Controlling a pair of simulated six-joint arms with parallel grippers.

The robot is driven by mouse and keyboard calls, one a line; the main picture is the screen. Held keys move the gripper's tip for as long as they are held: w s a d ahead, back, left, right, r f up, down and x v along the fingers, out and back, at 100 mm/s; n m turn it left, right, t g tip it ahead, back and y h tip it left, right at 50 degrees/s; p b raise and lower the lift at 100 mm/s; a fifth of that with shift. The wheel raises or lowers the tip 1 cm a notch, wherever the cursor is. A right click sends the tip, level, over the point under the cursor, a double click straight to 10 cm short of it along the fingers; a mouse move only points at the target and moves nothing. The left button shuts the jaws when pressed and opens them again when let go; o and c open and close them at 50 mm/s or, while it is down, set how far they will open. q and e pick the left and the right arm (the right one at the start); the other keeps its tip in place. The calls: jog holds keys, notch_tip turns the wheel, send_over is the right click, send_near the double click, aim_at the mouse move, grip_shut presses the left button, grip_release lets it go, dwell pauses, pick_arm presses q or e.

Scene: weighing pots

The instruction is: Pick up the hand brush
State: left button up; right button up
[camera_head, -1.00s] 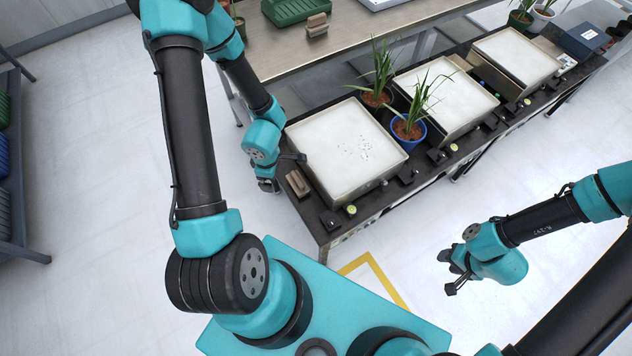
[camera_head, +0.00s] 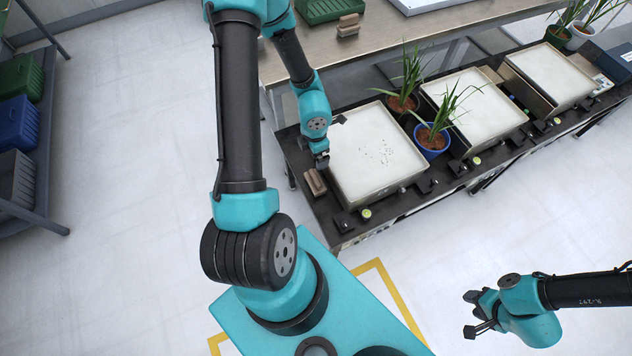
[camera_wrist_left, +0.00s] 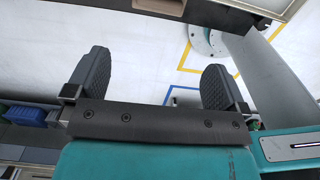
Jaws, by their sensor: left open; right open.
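A small brown block-shaped object (camera_head: 315,182), which looks like the hand brush, lies on the near left end of the black bench, left of the first white tray. Its bristles cannot be made out. My left gripper (camera_head: 329,142) is just behind it, by the tray's left edge, open and apart from it. In the left wrist view, my left gripper's two dark fingers (camera_wrist_left: 153,80) are spread with nothing between them. A grey-brown piece at the top edge there (camera_wrist_left: 160,5) may be the brush; I cannot tell. My right gripper (camera_head: 470,315) is open and empty over the floor at lower right.
A similar brown block (camera_head: 348,25) and a green crate (camera_head: 325,8) are on the back table.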

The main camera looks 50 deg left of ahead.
pick_arm(q)
send_over(315, 177)
notch_tip(315, 177, down, 12)
jog(key=shift+r, duration=0.1)
dwell(0.5)
jog(key=shift+f, duration=2.6)
jog(key=c, duration=0.7)
jog(key=shift+c, duration=0.3)
jog(key=shift+r, duration=0.15)
notch_tip(315, 177, up, 28)
